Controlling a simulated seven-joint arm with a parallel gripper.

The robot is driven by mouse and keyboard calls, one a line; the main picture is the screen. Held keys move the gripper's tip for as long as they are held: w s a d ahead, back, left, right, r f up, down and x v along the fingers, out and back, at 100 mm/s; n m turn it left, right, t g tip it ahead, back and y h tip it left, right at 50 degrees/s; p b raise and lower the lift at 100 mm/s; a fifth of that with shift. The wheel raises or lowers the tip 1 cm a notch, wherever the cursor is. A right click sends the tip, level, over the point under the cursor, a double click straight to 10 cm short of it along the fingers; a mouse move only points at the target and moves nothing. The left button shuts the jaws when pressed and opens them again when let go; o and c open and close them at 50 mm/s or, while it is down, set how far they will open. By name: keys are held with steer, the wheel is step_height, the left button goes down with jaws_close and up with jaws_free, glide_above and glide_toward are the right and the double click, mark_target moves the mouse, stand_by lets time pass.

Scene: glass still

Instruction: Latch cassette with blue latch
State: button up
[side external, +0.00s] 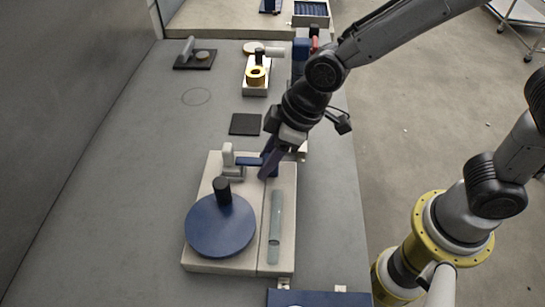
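A beige two-part block (205,258), which may be the cassette, lies on the grey bench in the side view. A large blue disc (215,232) with a dark upright knob (222,190) sits on its left part. A pale upright post (228,156) stands at its far end. A short blue bar (248,161), likely the blue latch, reaches right from the post toward my fingers. My gripper (266,172) points down at the block's far end, beside or touching the bar. Its dark fingers overlap in this view, so their opening and any contact are unclear.
A glass tube (275,225) lies along the block's right part. A black square pad (245,124) is beyond the block. Farther back are a beige stand with a yellow ring (257,76) and a dark plate (195,60). The bench's left side is clear.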

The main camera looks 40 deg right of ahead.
steer(key=shift+o, duration=0.2)
steer(key=v, duration=1.3)
steer(key=shift+s+d+r, duration=0.2)
steer(key=shift+r, duration=0.15)
steer(key=s+d+r+m+t+h, duration=0.1)
steer(key=d+r+m, duration=0.1)
steer(key=d, duration=0.4)
steer(key=s+d+r+m+t, duration=0.2)
steer(key=d, duration=0.4)
steer(key=s+d+f+m+h, duration=0.2)
steer(key=s+d+f+m, duration=0.3)
steer(key=s+d, duration=0.2)
steer(key=shift+s+f+g, duration=0.3)
steer(key=shift+s, duration=0.7)
